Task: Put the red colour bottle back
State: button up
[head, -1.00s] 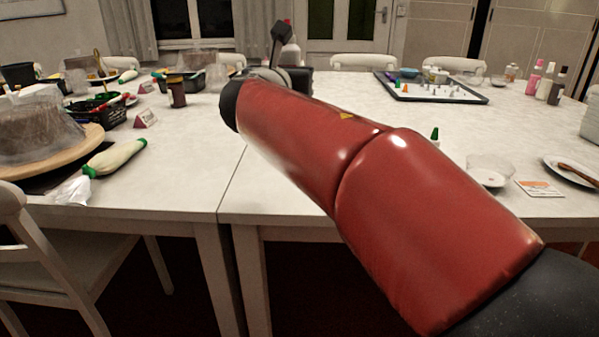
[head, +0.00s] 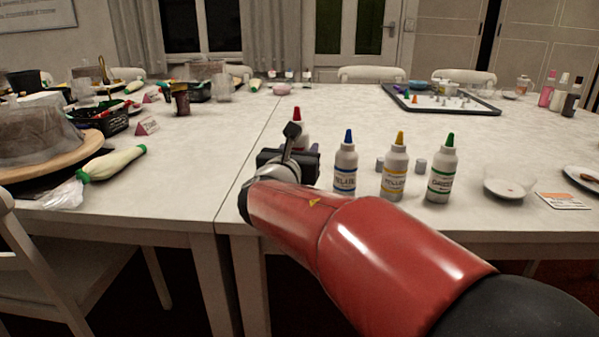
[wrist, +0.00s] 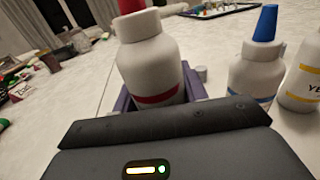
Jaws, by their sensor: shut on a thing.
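The red colour bottle (head: 301,136) is white with a red tip and stands upright, left of the blue bottle (head: 345,168). In the wrist view, the red colour bottle (wrist: 150,62) shows its red band between the purple fingers of my gripper (wrist: 157,90). My gripper (head: 298,154) is shut on it. The bottle's base is hidden behind my gripper, so I cannot tell whether it touches the table. The yellow bottle (head: 394,175) and green bottle (head: 440,172) stand to the right of the blue one, roughly in a row.
Small grey cylinders (head: 421,165) stand among the bottles. A white dish (head: 509,189) and a card (head: 563,201) lie to the right. A dark-rimmed tray (head: 480,107) is farther back. A covered cake (head: 38,130) and piping bag (head: 112,163) are at left. The table's middle is clear.

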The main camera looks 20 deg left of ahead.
jog(key=shift+f+b, duration=0.35)
jog(key=shift+f, duration=1.7)
jog(key=o, duration=0.7)
jog(key=shift+f, duration=0.1)
jog(key=shift+c, duration=0.2)
jog(key=shift+r, duration=0.2)
jog(key=s, duration=1.2)
jog(key=shift+d+f, duration=0.15)
jog(key=shift+d, duration=0.1)
